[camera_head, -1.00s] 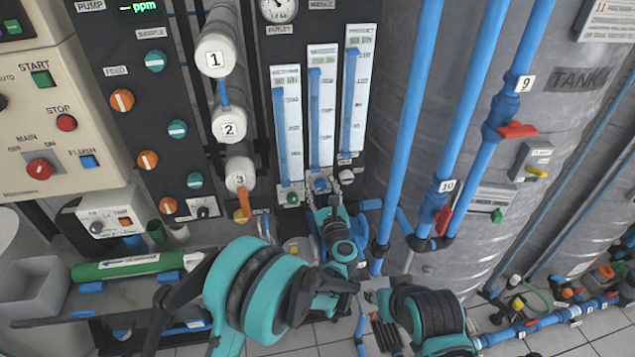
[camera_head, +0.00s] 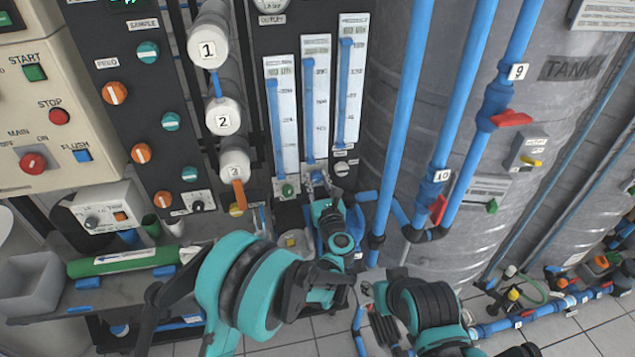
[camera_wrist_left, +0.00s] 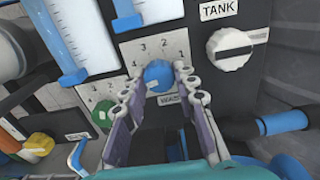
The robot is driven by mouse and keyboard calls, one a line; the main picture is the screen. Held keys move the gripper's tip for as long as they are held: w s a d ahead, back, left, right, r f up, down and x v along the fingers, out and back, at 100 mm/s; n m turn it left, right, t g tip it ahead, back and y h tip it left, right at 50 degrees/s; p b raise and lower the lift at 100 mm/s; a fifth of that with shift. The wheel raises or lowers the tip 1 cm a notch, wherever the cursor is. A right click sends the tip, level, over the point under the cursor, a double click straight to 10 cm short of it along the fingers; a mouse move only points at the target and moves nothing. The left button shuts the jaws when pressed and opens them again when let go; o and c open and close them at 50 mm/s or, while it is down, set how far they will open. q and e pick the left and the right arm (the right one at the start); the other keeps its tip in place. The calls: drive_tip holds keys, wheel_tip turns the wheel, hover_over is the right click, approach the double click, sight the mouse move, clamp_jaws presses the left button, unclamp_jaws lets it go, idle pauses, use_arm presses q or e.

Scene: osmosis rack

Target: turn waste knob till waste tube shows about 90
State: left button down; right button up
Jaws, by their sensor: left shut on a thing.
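The blue waste knob (camera_wrist_left: 158,76) sits on a numbered dial plate, with a partly hidden label starting "WAS" below it. My left gripper (camera_wrist_left: 158,88) has its two fingers on either side of this knob and is shut on it. In the head view my left gripper (camera_head: 318,184) is at the foot of the middle tube and mostly covers the knob. The middle tube (camera_head: 316,100), above the knob, has a blue column reaching near its top; its scale figures are too small to read. My right arm shows at lower right, its fingers unclear.
A green knob (camera_wrist_left: 102,112) is close at the left of the gripper, and a white TANK knob (camera_wrist_left: 230,48) is at upper right. Left tube (camera_head: 282,115) and right tube (camera_head: 350,80) flank the middle one. Blue pipes with red valve handles (camera_head: 511,119) stand to the right.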

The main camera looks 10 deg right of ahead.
use_arm(q)
drive_tip(key=m, duration=0.3)
drive_tip(key=shift+b, duration=0.4)
drive_tip(key=shift+a+r+m+b, duration=0.1)
drive_tip(key=shift+m+b, duration=0.2)
drive_tip(key=shift+m, duration=1.4)
drive_tip(key=c, duration=1.2)
unclamp_jaws()
drive_tip(key=shift+w, duration=0.1)
